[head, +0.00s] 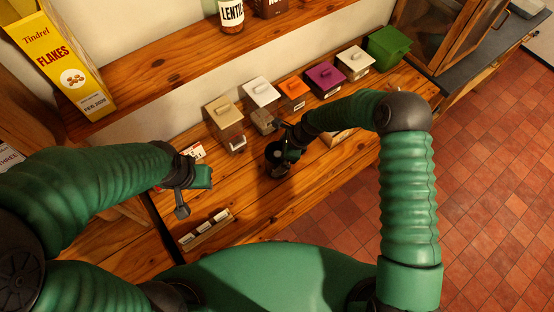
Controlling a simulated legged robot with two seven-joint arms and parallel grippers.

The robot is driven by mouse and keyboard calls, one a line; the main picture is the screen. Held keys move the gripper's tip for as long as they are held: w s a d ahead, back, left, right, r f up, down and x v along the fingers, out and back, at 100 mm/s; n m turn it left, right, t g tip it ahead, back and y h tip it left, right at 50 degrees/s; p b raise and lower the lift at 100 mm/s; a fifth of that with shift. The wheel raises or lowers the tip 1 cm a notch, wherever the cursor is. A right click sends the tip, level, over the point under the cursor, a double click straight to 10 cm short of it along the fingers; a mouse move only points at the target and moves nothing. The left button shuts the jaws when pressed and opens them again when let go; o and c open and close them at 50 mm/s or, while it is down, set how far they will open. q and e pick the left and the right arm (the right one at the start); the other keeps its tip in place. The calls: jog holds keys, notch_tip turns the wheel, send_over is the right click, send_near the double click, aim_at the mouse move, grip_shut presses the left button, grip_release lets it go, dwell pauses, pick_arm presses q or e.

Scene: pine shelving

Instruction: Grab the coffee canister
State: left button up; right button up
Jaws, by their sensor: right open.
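My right gripper (284,146) is over the middle of the wooden counter, open, its black fingers pointing down and left. A dark, round-topped container (273,153) stands right at its fingers, partly covered by them; I cannot read a label on it or tell whether they touch. A row of lidded canisters stands along the wall: tan (223,112), white (261,92), orange (292,90), purple (324,77) and another white one (354,61). None has a readable coffee label. My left gripper (182,205) hangs over the counter's left part; its jaws are unclear.
A small rack of white-labelled items (206,230) lies at the counter's front left. A green bin (387,47) stands at the far right end. The upper shelf (160,78) holds a yellow flakes box (62,65) and a lentils jar (231,15). The counter front between the arms is clear.

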jog(key=shift+d+p+x, duration=0.15)
jog(key=shift+p+x, duration=0.15)
jog(key=shift+x, duration=0.65)
jog(key=shift+d+p+x, duration=0.15)
jog(key=shift+p+x, duration=0.15)
jog(key=shift+x, duration=0.7)
jog(key=shift+w, duration=0.15)
jog(key=c, duration=2)
jog(key=shift+w, duration=0.1)
jog(key=shift+c, duration=0.7)
